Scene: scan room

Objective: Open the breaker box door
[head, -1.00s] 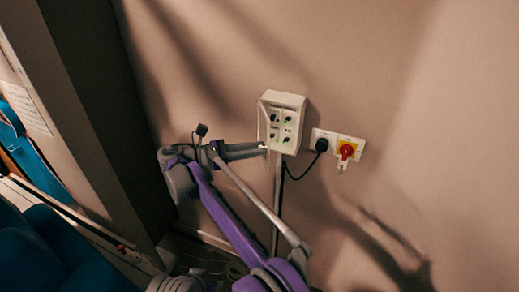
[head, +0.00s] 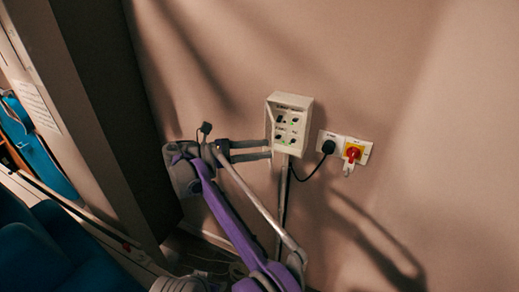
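The pale breaker box (head: 291,103) is fixed to the wall near the middle of the head view. Its front shows two rows of dark switches with labels. A thin pale edge runs down its left side; I cannot tell for sure whether this is the door standing open or the box's side wall. My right gripper (head: 270,149), on the purple and grey arm, points right at the box's lower left edge. Its two fingers are apart with nothing visible between them. I cannot tell whether the fingertips touch the box. My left gripper is not in view.
Right of the box are a white socket with a black plug (head: 328,146) and a red and yellow rotary switch (head: 353,153). A cable and conduit (head: 284,190) run down below the box. A dark panel (head: 115,110) stands at left. The wall at right is clear.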

